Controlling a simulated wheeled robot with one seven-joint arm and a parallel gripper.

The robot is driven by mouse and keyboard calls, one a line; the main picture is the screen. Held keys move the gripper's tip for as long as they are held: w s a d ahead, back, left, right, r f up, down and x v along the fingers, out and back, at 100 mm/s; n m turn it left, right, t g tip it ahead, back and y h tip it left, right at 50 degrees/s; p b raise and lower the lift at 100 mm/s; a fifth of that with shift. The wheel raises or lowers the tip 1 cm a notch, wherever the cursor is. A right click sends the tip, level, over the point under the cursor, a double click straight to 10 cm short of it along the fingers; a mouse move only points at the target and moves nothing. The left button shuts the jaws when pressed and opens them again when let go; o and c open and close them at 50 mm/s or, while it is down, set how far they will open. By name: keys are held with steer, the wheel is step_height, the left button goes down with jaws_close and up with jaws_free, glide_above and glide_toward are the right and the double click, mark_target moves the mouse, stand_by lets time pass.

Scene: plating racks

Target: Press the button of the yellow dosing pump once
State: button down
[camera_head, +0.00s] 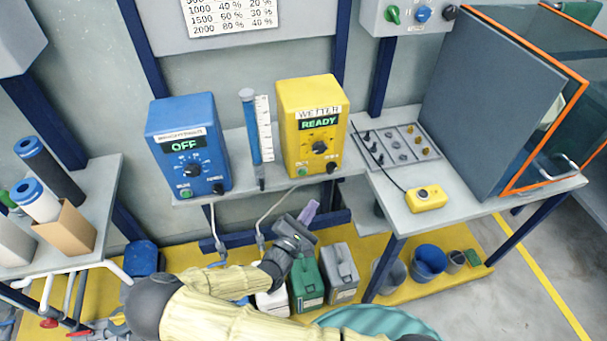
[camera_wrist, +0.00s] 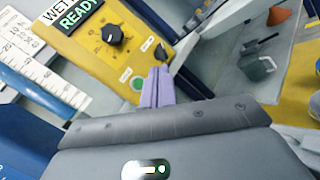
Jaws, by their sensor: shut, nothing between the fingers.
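The yellow dosing pump (camera_head: 312,95) stands on the wall shelf, its display (camera_head: 319,123) reading READY. Its green button (camera_head: 303,171) is at the lower left of the front, with a black knob (camera_head: 320,147) above. In the wrist view the pump (camera_wrist: 95,50) is tilted, and the green button (camera_wrist: 138,84) shows just left of my fingertips. My gripper (camera_head: 310,209) has purple fingers, shut and empty, below and in front of the pump in the head view. The fingers (camera_wrist: 157,82) also show in the wrist view. The head view shows a gap between fingers and button.
A blue pump (camera_head: 187,125) reading OFF stands left, with a measuring tube (camera_head: 252,125) between the two. A grey table (camera_head: 475,205) at the right holds a yellow button box (camera_head: 426,199) and a tray of small parts (camera_head: 395,146). Canisters (camera_head: 307,280) stand below.

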mark_target(302, 172)
steer(key=w+a+b, duration=0.2)
steer(key=w+b, duration=0.1)
steer(key=w, duration=0.5)
steer(key=shift+w+a+b, duration=0.15)
steer(key=shift+b, duration=0.25)
steer(key=shift+w, duration=0.1)
stand_by(0.9)
stand_by(0.9)
steer(key=shift+w, duration=0.35)
